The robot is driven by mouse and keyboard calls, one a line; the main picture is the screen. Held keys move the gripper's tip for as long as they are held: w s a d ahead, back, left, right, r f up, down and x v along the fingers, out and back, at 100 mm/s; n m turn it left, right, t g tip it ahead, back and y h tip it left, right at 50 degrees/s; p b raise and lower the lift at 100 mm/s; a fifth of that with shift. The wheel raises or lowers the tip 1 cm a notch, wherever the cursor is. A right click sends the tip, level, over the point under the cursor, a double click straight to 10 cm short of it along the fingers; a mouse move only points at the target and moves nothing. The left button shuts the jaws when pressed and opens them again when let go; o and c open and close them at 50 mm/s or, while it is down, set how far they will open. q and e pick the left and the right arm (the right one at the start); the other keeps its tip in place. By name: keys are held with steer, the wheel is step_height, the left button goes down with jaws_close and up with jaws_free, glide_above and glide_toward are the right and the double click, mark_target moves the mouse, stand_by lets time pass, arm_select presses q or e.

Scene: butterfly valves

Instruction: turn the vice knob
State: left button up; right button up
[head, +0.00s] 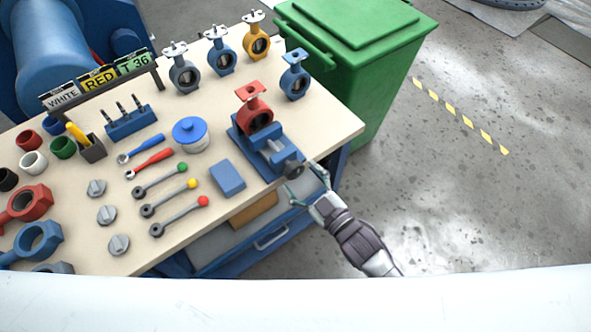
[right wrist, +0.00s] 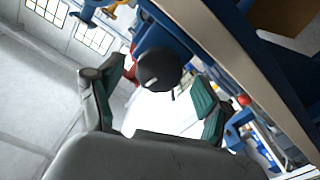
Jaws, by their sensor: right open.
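The blue vice (head: 262,148) stands at the right edge of the workbench, with a red butterfly valve body (head: 254,108) in it. Its dark round knob (head: 294,169) faces the near right, past the table edge. My right gripper (head: 306,184) is open and empty just in front of the knob, its fingers spread to either side. In the right wrist view the black knob (right wrist: 159,70) shows between the two green-padded fingers, with gaps on both sides. I cannot tell how far the fingertips reach along it. My left gripper is not in view.
The workbench (head: 335,122) carries a blue box (head: 228,178), several tools with coloured balls, a blue-lidded pot (head: 190,134) and several valves at the back. A green bin (head: 350,60) stands behind its right end. The floor (head: 450,200) to the right is clear.

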steer(key=v, duration=0.9)
steer(key=shift+s, duration=0.15)
steer(key=shift+d, duration=0.1)
steer(key=s+d+f+m+g+h, duration=0.2)
steer(key=d+f, duration=0.2)
steer(key=f, duration=0.5)
steer(key=s+d+f+m+g+h, duration=0.1)
steer(key=d+f+h, duration=0.2)
steer(key=f, duration=0.5)
steer(key=s+d+f+m+g+h, duration=0.2)
steer(key=d+f, duration=0.2)
steer(key=f, duration=0.5)
steer(key=s+d+f+m+g+h, duration=0.1)
steer(key=s+f+g, duration=0.3)
steer(key=s+f, duration=0.4)
steer(key=s+d+f+m+g+h, duration=0.2)
steer(key=s+f, duration=0.6)
steer(key=s, duration=0.8)
steer(key=d+m+g, duration=0.1)
steer(key=d+g, duration=0.1)
steer(key=shift+g+h, duration=0.3)
steer(key=shift+s+f, duration=0.1)
steer(key=shift+f, duration=0.05)
